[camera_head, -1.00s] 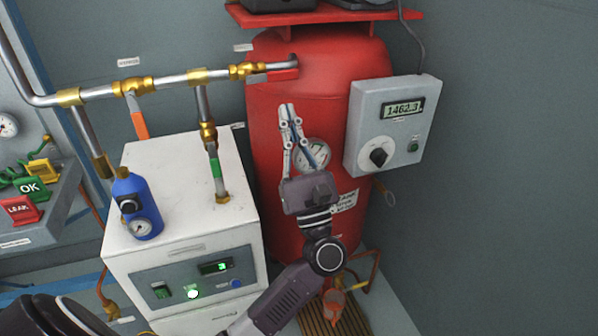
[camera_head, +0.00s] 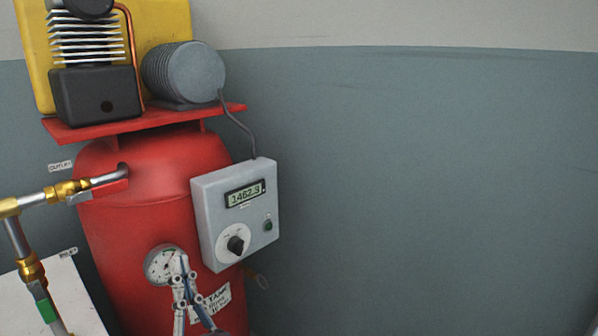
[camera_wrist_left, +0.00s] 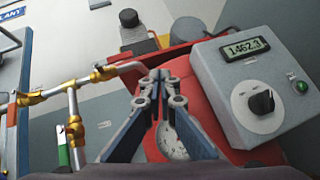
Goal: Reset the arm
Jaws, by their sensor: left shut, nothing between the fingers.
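My left gripper (camera_head: 179,275) shows at the bottom of the head view, its fingers pointing up in front of the red tank (camera_head: 150,225). Its fingertips are together with nothing between them. They overlap the round pressure gauge (camera_head: 162,265) on the tank in the picture; I cannot tell whether they touch it. In the left wrist view the closed fingers (camera_wrist_left: 160,75) point toward the tank, with the gauge (camera_wrist_left: 172,142) partly hidden behind them. The rest of the left arm is outside the head view. My right gripper is not in view.
A grey control box (camera_head: 215,245) with a display reading 1462.3 and a dial (camera_head: 236,245) is right of the gripper. Brass-fitted pipes (camera_head: 65,190) run at the left. A compressor (camera_head: 95,95) sits on the red shelf (camera_head: 130,126). Open wall lies right.

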